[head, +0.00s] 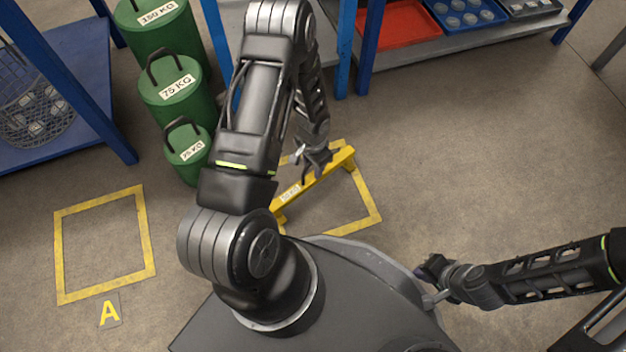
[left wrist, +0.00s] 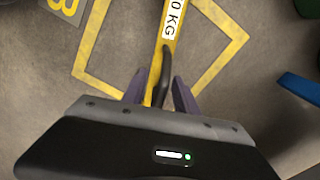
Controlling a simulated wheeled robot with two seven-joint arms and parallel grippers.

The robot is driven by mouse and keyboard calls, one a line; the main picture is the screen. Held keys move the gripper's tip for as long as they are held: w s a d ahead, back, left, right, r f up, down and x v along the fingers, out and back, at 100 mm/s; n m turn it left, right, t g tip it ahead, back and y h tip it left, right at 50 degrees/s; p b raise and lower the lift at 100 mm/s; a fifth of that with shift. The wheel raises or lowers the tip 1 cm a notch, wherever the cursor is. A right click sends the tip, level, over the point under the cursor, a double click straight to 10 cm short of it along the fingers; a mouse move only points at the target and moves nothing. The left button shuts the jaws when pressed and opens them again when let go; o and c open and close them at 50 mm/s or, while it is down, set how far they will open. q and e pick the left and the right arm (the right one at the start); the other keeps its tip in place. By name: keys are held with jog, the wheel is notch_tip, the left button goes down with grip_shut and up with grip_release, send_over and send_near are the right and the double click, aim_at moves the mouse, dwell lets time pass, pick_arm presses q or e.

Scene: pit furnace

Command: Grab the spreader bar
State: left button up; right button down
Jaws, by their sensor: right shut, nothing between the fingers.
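The yellow spreader bar (head: 312,186) lies inside a yellow floor square, with a white weight label on it. In the left wrist view the bar (left wrist: 172,50) runs down between my fingers and has a black handle (left wrist: 166,68). My left gripper (head: 315,160) is over the bar. Its purple fingers (left wrist: 158,88) stand apart on either side of the bar and handle, with gaps visible; whether they are low enough to surround the handle I cannot tell. My right gripper (head: 432,268) is shut and empty, low at the right, away from the bar.
Green cylindrical weights (head: 176,95) stand left of my left arm. A blue rack with a wire basket (head: 35,110) is at far left, and a shelf with red and blue trays (head: 395,28) at the back. Floor square A (head: 105,245) is empty.

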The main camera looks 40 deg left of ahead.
dwell(0.4)
pick_arm(q)
grip_shut()
dwell(1.3)
